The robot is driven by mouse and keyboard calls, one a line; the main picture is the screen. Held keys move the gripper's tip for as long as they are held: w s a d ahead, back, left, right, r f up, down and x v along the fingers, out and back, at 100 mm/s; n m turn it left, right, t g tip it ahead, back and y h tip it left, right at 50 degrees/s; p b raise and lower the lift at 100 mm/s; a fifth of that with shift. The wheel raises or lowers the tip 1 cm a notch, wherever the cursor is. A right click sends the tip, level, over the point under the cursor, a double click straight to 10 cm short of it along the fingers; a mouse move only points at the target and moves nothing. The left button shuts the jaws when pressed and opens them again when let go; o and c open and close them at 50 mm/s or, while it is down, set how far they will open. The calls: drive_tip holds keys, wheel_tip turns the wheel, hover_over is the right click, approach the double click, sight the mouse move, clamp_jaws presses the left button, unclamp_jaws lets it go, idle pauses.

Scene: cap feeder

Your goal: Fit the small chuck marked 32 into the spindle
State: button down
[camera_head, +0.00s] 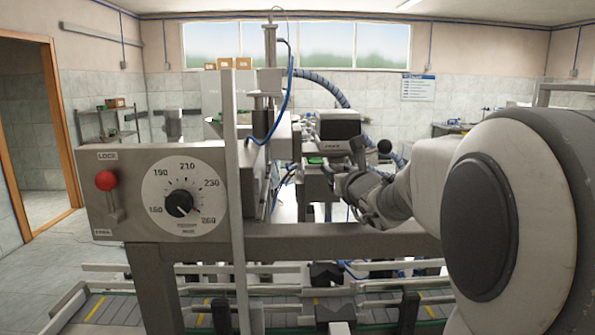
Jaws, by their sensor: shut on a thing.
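My gripper (352,172) is at the end of my arm, right of the machine's upright head, near the middle of the view. It is small here and partly covered by my own wrist. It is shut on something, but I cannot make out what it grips. No chuck with a readable 32 shows. The machine's vertical head (266,88) rises behind the grey control panel (105,190). The spindle's lower end is hidden behind the panel and the upright post, so its opening does not show.
The panel carries a red-knobbed lever (106,182) and a numbered dial (184,203). A pale upright post (234,200) and a grey crossbeam (330,240) stand in front of the head. A conveyor (110,308) runs below. A dark-screened box (338,129) sits behind my gripper.

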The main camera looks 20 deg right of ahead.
drive_tip(key=shift+c, duration=1.9)
unclamp_jaws()
drive_tip(key=shift+s, duration=0.1)
